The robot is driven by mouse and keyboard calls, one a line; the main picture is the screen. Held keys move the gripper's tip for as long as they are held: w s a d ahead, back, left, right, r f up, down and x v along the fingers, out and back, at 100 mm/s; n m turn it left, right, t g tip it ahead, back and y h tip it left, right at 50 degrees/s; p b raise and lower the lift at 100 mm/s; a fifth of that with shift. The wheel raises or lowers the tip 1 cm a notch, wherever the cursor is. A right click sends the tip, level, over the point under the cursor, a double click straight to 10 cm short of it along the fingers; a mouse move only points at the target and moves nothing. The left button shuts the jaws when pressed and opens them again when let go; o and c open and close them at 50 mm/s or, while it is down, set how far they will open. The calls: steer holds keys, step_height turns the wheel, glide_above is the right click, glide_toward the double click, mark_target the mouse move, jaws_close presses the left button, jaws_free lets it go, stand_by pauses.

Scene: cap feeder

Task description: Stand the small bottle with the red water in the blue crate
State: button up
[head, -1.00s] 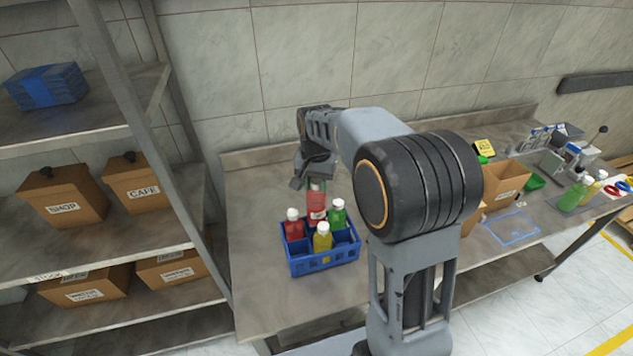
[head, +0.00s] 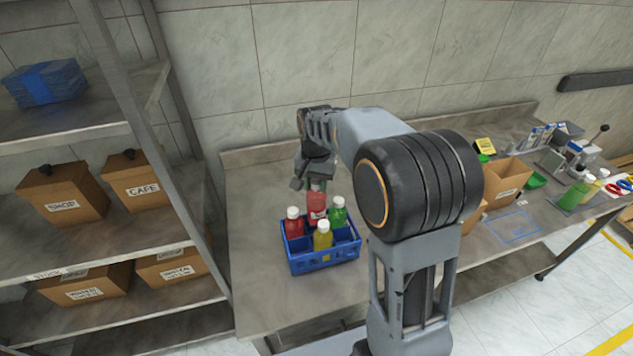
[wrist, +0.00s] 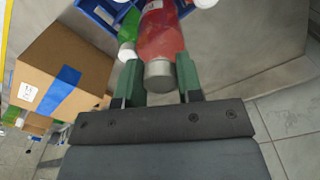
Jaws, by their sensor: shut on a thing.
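The small bottle with red water (head: 316,207) is upright at the back of the blue crate (head: 322,262), among the other bottles. Its base is hidden, so I cannot tell whether it touches the crate floor. My gripper (head: 317,186) is above it, shut on its top. In the wrist view the green fingers of my gripper (wrist: 160,80) are on either side of its grey cap, and the red body (wrist: 160,36) extends away from me. The crate also shows there in part (wrist: 100,12).
The crate also holds a white-capped red bottle (head: 294,226), a yellow bottle (head: 322,237) and a green bottle (head: 338,214) close around the held one. Bare table lies left of the crate. A shelf with cardboard boxes (head: 62,200) stands left. An open cardboard box (head: 498,183) is right.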

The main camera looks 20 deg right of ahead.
mark_target(316, 205)
steer(key=shift+f+b, duration=0.6)
steer(key=shift+f, duration=0.45)
steer(key=shift+f+b, duration=1.65)
steer(key=shift+f, duration=0.9)
steer(key=shift+f+b, duration=0.65)
steer(key=shift+f, duration=0.15)
steer(key=o, duration=1.2)
steer(key=shift+c, duration=0.2)
steer(key=c, duration=0.4)
steer(key=shift+o, duration=0.2)
